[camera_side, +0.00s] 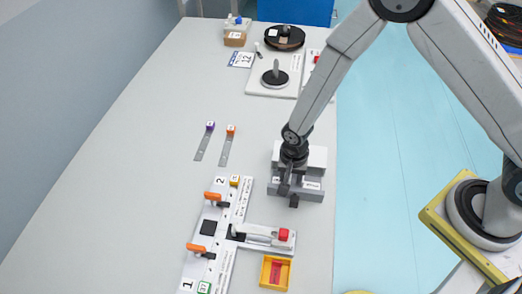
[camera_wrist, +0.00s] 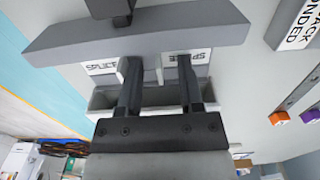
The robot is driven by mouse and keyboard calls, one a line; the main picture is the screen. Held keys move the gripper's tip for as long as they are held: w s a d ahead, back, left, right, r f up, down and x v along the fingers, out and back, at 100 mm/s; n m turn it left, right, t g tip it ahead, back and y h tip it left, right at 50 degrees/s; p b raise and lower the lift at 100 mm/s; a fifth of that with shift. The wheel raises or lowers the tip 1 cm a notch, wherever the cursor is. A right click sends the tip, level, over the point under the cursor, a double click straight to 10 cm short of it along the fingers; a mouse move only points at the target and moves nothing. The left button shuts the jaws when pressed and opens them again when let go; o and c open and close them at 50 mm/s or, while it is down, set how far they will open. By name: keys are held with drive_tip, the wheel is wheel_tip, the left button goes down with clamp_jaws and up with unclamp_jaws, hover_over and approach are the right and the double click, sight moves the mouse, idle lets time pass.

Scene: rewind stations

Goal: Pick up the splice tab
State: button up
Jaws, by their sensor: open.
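A grey holder (camera_side: 312,196) with a white back part (camera_side: 318,155) stands near the table's right edge. In the wrist view, its grey body (camera_wrist: 215,35) carries white labels, and "SPLICE" is partly readable. My gripper (camera_side: 289,194) is over the holder, pointing down. In the wrist view, my gripper (camera_wrist: 158,70) is open, with its two dark fingers apart in front of the labels. A thin pale sliver (camera_wrist: 159,76) shows between the fingers; I cannot tell whether it is the splice tab or part of the holder. No tab is clearly gripped.
A white fixture (camera_side: 222,240) with orange-handled clamps lies nearer the camera, beside a yellow tray (camera_side: 265,286). Two grey strips with purple (camera_side: 210,126) and orange (camera_side: 230,129) ends lie left. The table's left side is clear.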

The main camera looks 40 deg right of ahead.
sight(289, 182)
drive_tip(key=shift+c, duration=0.2)
clamp_jaws()
drive_tip(key=shift+r, duration=0.15)
wheel_tip(289, 182, up, 10)
idle(0.8)
drive_tip(key=shift+a, duration=0.15)
idle(0.5)
